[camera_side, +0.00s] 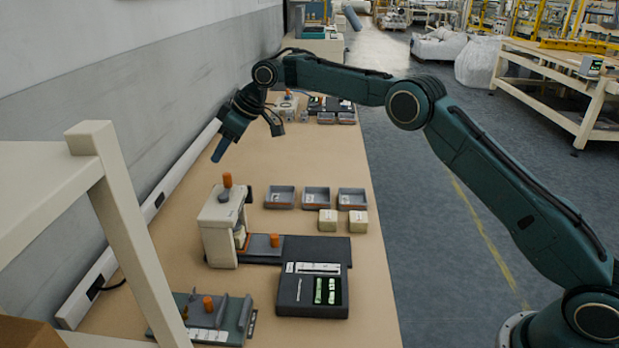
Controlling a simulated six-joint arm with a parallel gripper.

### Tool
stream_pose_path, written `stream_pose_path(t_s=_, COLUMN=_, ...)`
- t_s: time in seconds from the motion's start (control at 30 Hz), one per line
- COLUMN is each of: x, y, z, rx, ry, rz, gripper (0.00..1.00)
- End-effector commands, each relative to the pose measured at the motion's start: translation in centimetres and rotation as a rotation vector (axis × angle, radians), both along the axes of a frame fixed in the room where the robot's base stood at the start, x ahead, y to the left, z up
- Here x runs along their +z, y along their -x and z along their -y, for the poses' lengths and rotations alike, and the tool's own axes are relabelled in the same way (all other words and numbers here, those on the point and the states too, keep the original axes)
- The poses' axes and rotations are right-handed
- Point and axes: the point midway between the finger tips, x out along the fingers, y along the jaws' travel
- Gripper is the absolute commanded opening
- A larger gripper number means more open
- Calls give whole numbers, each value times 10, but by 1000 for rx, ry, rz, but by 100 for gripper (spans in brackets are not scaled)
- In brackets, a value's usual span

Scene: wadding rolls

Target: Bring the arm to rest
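My gripper (221,148) hangs in the air above the far left part of the bench, near the wall. It points down and to the left and touches nothing. From this side I cannot tell whether its fingers are open or shut. No object shows in it. Below and nearer stands a cream press-like machine (219,226) with an orange knob (227,180) on top. My arm arches high over the bench from the lower right.
Several grey trays (279,197) and two cream blocks (328,221) lie mid-bench. A dark case (312,291) holds green-white rolls (325,290). A grey fixture (215,316) sits in front. A cream frame post (125,225) stands at left. The bench's right strip (375,270) is clear.

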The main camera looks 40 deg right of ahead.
Motion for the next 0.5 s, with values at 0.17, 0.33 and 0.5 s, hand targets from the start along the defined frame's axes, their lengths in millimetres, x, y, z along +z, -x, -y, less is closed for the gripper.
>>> stream_pose_path(t_s=0.17, x=26, y=13, z=8, rx=-35, ry=1, rz=-3, gripper=40)
stream_pose_path(t_s=0.33, x=58, y=36, z=20, rx=-90, ry=3, rz=-11, gripper=40)
stream_pose_path(t_s=0.5, x=89, y=66, z=32, rx=-148, ry=5, rz=-20, gripper=40)
